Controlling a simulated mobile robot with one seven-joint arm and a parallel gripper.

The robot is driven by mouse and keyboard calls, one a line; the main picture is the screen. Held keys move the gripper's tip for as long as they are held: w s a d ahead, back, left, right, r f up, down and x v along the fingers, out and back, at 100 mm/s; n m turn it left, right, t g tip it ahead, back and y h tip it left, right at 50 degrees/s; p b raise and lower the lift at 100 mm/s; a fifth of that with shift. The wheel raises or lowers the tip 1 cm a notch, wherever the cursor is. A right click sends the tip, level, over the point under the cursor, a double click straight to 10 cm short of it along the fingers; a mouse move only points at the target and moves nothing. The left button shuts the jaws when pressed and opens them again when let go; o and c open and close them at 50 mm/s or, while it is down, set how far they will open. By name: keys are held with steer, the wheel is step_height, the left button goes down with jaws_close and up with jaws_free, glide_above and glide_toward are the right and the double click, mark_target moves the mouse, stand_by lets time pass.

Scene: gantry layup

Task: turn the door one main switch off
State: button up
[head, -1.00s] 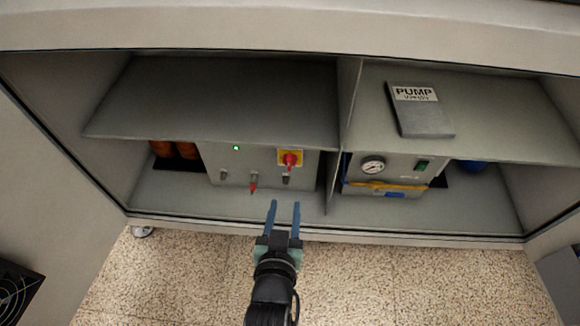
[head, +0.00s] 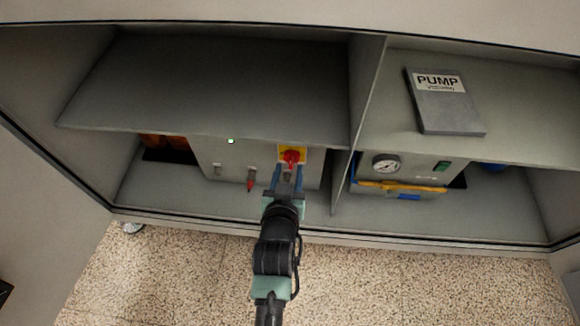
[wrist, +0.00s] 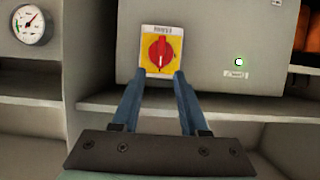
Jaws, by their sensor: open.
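The main switch is a red rotary knob (wrist: 161,50) on a yellow plate (wrist: 150,66) with a small white label above it. It is on the front of a grey control box (head: 215,160) in the left bay of the cabinet. In the wrist view the knob's grip stands upright. A green lamp (wrist: 239,62) is lit on the box; it also shows in the head view (head: 231,141). My gripper (wrist: 157,75) is open, with its two blue fingertips just short of the knob, one toward each side. Whether they touch the plate cannot be told.
Below the lamp are small toggles and a red-tipped one (head: 250,184). A shelf (head: 210,90) overhangs the box closely. A divider (head: 362,100) stands to the right; beyond it is a pump unit with a gauge (head: 386,164). A grey "PUMP" binder (head: 450,108) lies on the right shelf.

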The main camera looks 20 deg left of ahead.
mark_target(291, 160)
steer(key=shift+b+x, duration=0.65)
steer(key=shift+x, duration=1.25)
steer(key=shift+c, duration=0.3)
jaws_close()
